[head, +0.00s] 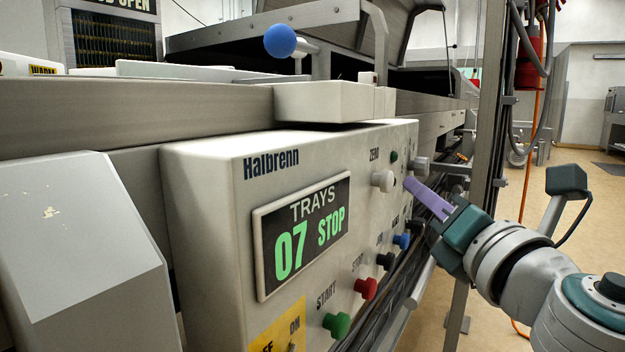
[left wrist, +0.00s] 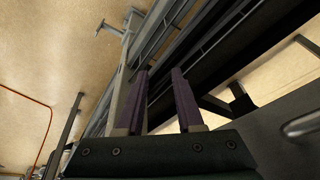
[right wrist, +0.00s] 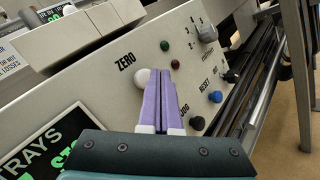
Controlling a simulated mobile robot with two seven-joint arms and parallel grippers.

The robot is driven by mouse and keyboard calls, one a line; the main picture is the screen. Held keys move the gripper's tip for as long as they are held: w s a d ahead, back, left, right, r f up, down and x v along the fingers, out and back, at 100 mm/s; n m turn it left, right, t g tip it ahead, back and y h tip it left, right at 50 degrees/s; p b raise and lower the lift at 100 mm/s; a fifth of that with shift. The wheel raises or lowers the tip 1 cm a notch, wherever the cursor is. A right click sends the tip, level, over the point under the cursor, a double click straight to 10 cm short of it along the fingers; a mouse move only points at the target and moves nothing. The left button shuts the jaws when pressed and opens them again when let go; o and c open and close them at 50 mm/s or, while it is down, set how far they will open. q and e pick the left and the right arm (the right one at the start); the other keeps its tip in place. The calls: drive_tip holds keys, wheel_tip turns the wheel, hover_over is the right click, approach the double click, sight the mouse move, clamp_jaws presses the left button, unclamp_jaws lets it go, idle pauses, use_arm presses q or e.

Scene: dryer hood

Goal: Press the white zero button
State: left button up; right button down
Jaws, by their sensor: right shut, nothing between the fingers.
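The white zero button (head: 383,180) sticks out of the pale control panel (head: 215,200) under the word ZERO. It also shows in the right wrist view (right wrist: 141,76), just left of the fingertips. My right gripper (head: 407,181) is shut and empty, its purple fingers pointing at the panel. Its tips (right wrist: 160,72) are close beside the white button; whether they touch it I cannot tell. The display (head: 302,235) reads TRAYS 07 STOP. My left gripper (left wrist: 158,72) shows only in its wrist view, open and empty, with metal rails and floor beyond.
Below the white button are a blue button (head: 401,241), a black button (head: 385,261), a red button (head: 365,288) and a green button (head: 337,324). A grey selector knob (right wrist: 206,32) is above right of the fingers. A blue ball handle (head: 280,40) stands above the panel.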

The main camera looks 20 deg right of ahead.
drive_tip(key=shift+w+a, duration=0.1)
drive_tip(key=shift+w+a, duration=0.2)
idle(0.4)
drive_tip(key=shift+w+a, duration=0.3)
drive_tip(key=shift+w, duration=0.1)
idle(0.4)
drive_tip(key=shift+w+a, duration=0.2)
idle(0.6)
drive_tip(key=shift+s+d, duration=0.75)
drive_tip(key=shift+s, duration=0.15)
